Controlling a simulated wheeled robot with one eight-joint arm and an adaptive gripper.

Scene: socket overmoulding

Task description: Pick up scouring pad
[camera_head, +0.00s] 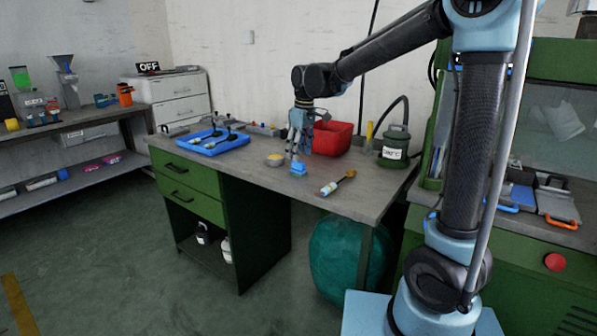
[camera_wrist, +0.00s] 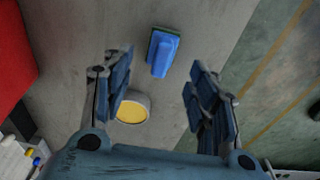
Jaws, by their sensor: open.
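The scouring pad (camera_wrist: 163,52) is a blue block-shaped handle on a dark green pad. In the wrist view it lies on the grey tabletop, beyond the fingertips and roughly between their lines. In the head view my gripper (camera_head: 297,150) hangs pointing down above the table, just behind the pad. It is apart from the pad; the exact height is hard to tell.
A round container with yellow contents (camera_wrist: 132,108) stands near the left finger. A red bin (camera_head: 333,138) is behind and right of the gripper, a blue tray (camera_head: 205,146) to the left. A bottle (camera_head: 328,189) and a brush (camera_head: 348,175) lie right of the pad.

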